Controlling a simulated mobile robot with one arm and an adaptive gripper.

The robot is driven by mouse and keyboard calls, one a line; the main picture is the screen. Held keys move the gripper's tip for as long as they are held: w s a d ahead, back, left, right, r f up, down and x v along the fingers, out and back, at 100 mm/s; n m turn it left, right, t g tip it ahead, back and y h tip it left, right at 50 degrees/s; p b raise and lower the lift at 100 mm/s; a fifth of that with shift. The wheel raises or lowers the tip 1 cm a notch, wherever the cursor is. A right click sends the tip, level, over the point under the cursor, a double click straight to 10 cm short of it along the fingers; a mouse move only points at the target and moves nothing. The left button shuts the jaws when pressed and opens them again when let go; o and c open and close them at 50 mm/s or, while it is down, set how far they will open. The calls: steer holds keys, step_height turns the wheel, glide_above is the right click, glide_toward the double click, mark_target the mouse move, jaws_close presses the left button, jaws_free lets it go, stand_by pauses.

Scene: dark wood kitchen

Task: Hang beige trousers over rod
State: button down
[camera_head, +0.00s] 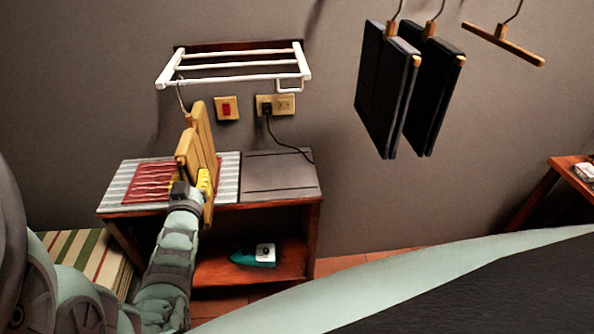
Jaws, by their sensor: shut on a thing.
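The beige trousers (205,140) hang folded over a hanger, upright, in front of the wall on the left. The hanger's thin metal hook (181,96) rises to the left end of the white wall rack's front rod (232,79). I cannot tell whether the hook is around the rod or only beside it. My gripper (203,182) is shut on the beige trousers at their lower part, with yellow fingertips showing at their sides. Part of the trousers' lower end is hidden by my gripper.
A wooden side table (313,200) stands below, with a striped ironing mat (119,186), a red cloth (150,182) and a dark panel (281,176) on top. A teal iron (254,256) sits on its shelf. Dark trousers (384,85) and an empty hanger (503,45) hang at right.

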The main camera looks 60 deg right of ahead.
stand_by(0.4)
steer(key=c, duration=0.8)
jaws_free()
steer(key=shift+o, duration=0.2)
steer(key=shift+a+f, duration=0.1)
steer(key=v, duration=1.1)
steer(key=shift+s+a, duration=0.25)
steer(key=shift+s, duration=0.05)
